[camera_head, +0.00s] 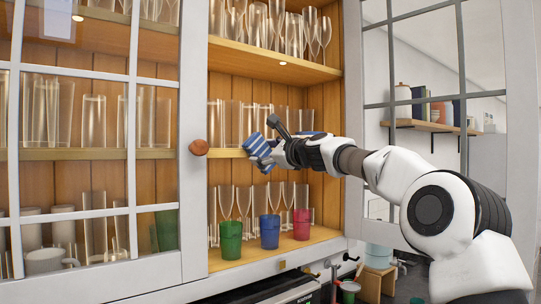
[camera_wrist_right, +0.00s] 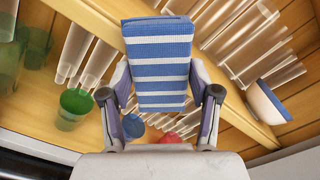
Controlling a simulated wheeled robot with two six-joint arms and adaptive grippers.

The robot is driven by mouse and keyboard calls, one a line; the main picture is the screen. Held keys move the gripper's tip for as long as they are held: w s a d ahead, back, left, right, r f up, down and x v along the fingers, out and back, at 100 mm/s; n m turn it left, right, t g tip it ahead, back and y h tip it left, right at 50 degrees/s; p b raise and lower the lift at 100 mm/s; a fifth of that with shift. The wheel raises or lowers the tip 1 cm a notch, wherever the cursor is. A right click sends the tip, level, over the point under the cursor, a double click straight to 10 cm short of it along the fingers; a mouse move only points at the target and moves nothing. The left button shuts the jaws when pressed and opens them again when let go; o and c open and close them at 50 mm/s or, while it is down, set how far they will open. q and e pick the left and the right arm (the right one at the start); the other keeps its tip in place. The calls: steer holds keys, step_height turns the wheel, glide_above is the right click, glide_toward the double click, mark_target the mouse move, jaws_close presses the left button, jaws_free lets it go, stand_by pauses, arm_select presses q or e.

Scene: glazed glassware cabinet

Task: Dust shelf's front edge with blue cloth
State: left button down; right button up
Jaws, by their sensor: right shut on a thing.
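The blue and white striped cloth (camera_wrist_right: 160,65) is a folded block in the right wrist view. It also shows in the head view (camera_head: 258,148), in front of the middle shelf. My right gripper (camera_wrist_right: 160,105) is shut on the cloth, one finger on each side. In the head view the right gripper (camera_head: 285,150) reaches in from the right at the height of the middle shelf (camera_head: 222,153). The cloth is at or very close to the shelf's front edge; whether they touch I cannot tell. My left gripper is not in view.
Clear glasses (camera_head: 228,116) stand on the middle shelf. Green (camera_head: 230,241), blue (camera_head: 270,232) and red (camera_head: 301,225) cups stand below. A bowl (camera_wrist_right: 268,102) sits on the shelf. The left glazed door (camera_head: 100,150) with its round knob (camera_head: 199,147) is beside the opening.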

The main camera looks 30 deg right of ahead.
steer(key=shift+d, duration=0.1)
steer(key=shift+s+d+f, duration=0.15)
steer(key=shift+s, duration=0.15)
steer(key=s+b, duration=0.1)
steer(key=s, duration=0.4)
steer(key=shift+s+d+b, duration=0.2)
steer(key=shift+b, duration=0.2)
steer(key=s, duration=0.2)
steer(key=shift+s, duration=0.3)
